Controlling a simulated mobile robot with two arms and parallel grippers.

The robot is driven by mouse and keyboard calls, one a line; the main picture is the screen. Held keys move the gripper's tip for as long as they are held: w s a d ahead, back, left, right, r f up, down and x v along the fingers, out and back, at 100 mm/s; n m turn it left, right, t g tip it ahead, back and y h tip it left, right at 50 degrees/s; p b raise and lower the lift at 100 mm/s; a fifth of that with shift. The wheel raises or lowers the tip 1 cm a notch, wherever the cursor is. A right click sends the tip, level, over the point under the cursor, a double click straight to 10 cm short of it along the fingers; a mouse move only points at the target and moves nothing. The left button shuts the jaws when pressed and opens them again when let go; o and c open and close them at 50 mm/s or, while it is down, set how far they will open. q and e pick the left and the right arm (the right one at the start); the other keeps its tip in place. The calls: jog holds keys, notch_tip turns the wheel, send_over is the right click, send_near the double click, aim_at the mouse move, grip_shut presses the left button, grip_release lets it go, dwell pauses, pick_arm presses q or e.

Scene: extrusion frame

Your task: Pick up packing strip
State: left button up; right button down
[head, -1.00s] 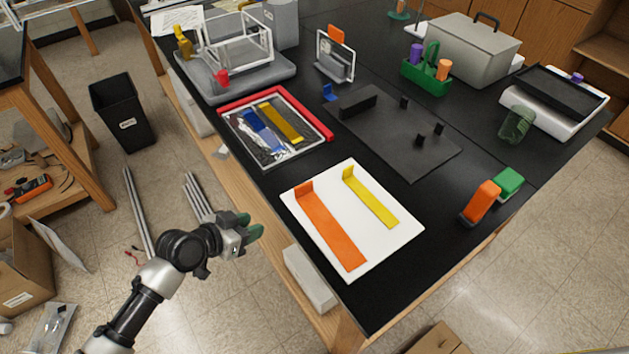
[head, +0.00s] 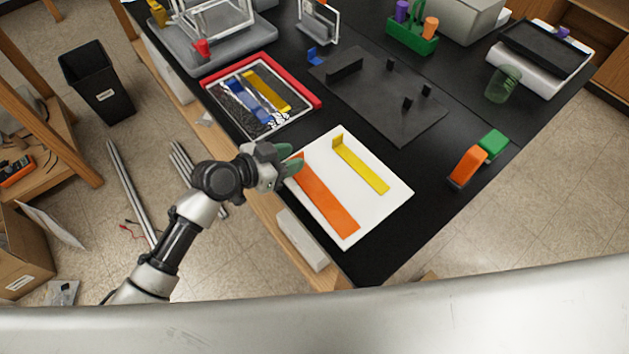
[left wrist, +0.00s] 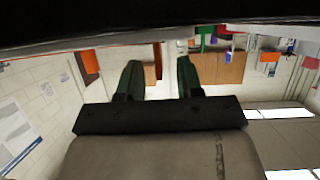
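A long orange strip (head: 327,205) and a shorter yellow strip (head: 362,168) lie on a white board (head: 378,212) at the table's near corner. I cannot tell which one is the packing strip. The yellow strip has a small upright tab at its far end. My left gripper (head: 290,158) is at the board's left edge, beside the far-left end of the orange strip, and partly hides that end. Its green fingers are apart, and the left wrist view shows a gap between them (left wrist: 160,78). I cannot tell whether they touch the strip. My right gripper is not in view.
A red-rimmed tray (head: 307,92) with blue and yellow strips lies behind the board. A dark plate with upright blocks (head: 405,125) is behind right. An orange and green object (head: 468,165) stands at right. A black bin (head: 97,85) is on the floor.

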pick_arm(q)
jog(key=shift+x, duration=1)
jog(key=shift+a, duration=0.1)
jog(key=shift+c, duration=0.3)
grip_shut()
jog(key=shift+r, duration=0.1)
